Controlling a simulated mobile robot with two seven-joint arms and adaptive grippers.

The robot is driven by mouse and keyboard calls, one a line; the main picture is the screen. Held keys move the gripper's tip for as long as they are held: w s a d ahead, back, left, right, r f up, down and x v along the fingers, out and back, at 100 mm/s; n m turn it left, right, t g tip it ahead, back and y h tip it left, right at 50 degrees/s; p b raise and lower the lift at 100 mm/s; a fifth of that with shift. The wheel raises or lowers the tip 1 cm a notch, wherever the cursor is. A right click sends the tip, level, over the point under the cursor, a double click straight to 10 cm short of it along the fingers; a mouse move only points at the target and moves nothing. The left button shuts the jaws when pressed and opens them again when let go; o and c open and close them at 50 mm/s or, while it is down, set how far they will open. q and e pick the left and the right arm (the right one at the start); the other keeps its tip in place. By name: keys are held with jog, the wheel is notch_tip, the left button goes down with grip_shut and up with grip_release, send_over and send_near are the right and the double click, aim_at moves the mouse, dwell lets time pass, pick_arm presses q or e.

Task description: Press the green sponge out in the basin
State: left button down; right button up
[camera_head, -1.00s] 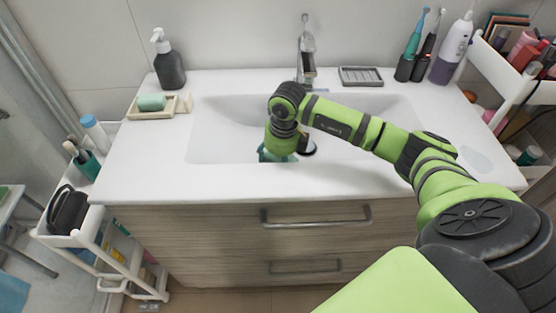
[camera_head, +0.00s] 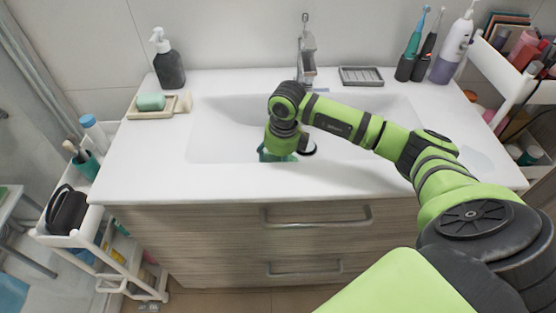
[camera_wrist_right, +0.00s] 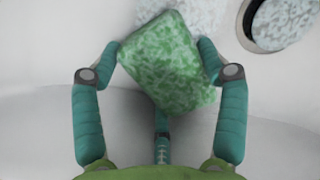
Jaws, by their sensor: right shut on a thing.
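The green sponge (camera_wrist_right: 166,62) is a mottled block between the fingertips of my right gripper (camera_wrist_right: 160,50) in the right wrist view. The gripper is shut on it. In the head view my right arm reaches down into the white basin (camera_head: 222,140), and the gripper (camera_head: 276,157) is low inside it; the wrist hides the sponge there. In the wrist view the drain (camera_wrist_right: 247,30) is at the upper right, with a speckled pale cover or patch at it. A pale speckled patch also shows on the basin behind the sponge. My left gripper is not in view.
The faucet (camera_head: 306,55) stands behind the basin. A soap pump (camera_head: 168,62) and a dish with green soap (camera_head: 151,103) are at the back left. A grey ridged dish (camera_head: 361,76) and toothbrushes (camera_head: 414,45) are at the back right. The front left counter is clear.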

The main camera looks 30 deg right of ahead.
jog(key=shift+s+a+f, duration=0.1)
jog(key=shift+s+f, duration=0.05)
jog(key=shift+s, duration=0.05)
notch_tip(320, 180, up, 7)
jog(key=p, duration=0.4)
jog(key=shift+w+p, duration=0.15)
jog(key=shift+p, duration=0.25)
notch_tip(320, 180, up, 8)
jog(key=p, duration=0.5)
